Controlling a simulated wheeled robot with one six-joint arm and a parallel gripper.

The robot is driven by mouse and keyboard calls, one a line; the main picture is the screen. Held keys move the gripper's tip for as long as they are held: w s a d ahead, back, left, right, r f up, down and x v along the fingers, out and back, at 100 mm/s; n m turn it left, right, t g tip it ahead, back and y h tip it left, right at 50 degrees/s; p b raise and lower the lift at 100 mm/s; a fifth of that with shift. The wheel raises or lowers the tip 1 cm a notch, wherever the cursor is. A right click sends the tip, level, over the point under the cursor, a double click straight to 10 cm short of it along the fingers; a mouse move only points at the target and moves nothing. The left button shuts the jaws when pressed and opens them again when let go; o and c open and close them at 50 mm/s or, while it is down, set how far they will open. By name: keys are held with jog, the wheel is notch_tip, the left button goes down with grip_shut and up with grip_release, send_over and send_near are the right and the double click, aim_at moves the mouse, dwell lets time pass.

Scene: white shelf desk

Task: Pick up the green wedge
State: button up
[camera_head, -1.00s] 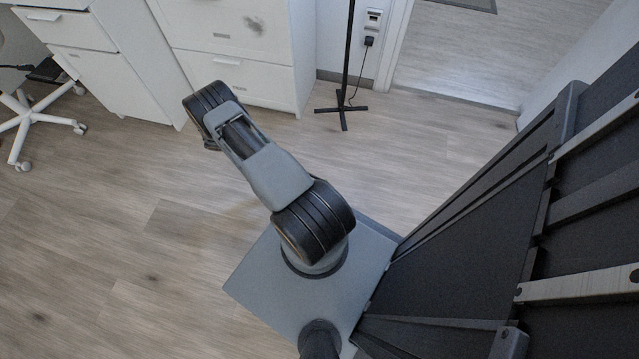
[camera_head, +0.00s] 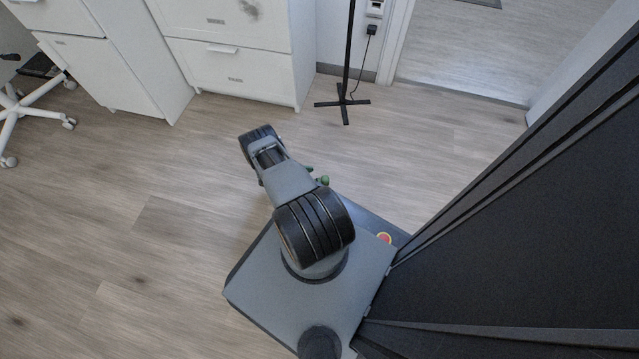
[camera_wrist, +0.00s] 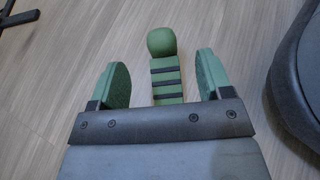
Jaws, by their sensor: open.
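I do not see a green wedge that I can make out for certain. In the wrist view my gripper (camera_wrist: 158,60) is open, its two green fingers spread wide over the wood floor. A green piece (camera_wrist: 161,43) with a rounded end and dark bands shows between the fingers, apart from both. I cannot tell whether it is part of my gripper or a separate thing. In the head view my gripper (camera_head: 318,176) shows only as small green bits beside my arm, the rest hidden behind the arm.
White drawer cabinets (camera_head: 235,65) stand at the back. A black stand (camera_head: 343,102) with a crossed foot stands in front of the wall, and a white-legged chair (camera_head: 40,95) is at the left. A doorway (camera_head: 470,55) is at the upper right. The wood floor (camera_head: 150,215) is clear at the left.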

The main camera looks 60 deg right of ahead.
aim_at(322, 178)
jog(key=shift+b+x, duration=0.9)
jog(key=shift+x, duration=2.15)
jog(key=shift+w+f, duration=0.1)
